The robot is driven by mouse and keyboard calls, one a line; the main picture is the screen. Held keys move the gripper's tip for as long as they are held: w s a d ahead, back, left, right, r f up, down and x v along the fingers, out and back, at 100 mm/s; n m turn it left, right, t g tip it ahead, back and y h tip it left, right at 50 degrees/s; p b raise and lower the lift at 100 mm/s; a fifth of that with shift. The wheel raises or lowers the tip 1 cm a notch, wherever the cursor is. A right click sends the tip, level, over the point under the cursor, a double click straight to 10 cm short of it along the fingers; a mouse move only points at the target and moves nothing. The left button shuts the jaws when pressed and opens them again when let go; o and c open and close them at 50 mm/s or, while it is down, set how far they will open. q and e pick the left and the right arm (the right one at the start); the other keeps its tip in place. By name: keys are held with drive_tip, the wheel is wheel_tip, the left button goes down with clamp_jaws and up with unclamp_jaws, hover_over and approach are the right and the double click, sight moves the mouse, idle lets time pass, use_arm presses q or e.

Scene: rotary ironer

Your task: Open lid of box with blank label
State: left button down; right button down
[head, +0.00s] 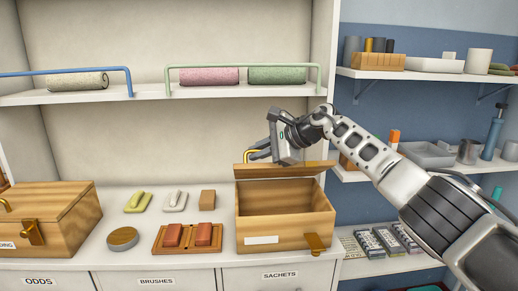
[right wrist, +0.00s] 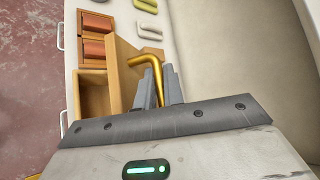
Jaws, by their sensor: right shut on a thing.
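The wooden box (head: 290,238) with a blank white label (head: 262,240) stands on the counter at centre right. Its lid (head: 283,171) is raised at the back and the empty-looking inside shows. A brass latch hangs at the front right. My right gripper (head: 262,153) is above the lid, shut on its brass handle (head: 254,151). In the right wrist view the fingers (right wrist: 160,88) close around the bent handle (right wrist: 148,62), beside the open box (right wrist: 93,95). My left gripper is not in view.
A second wooden box (head: 50,215), lid down, stands at the left. Between the boxes lie brushes (head: 173,201), a wooden tray with red blocks (head: 187,238) and a round tin (head: 122,238). A shelf with rolled cloths (head: 210,76) runs above.

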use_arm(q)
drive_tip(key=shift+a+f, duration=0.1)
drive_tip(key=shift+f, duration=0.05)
use_arm(e)
drive_tip(key=c, duration=1.8)
unclamp_jaws()
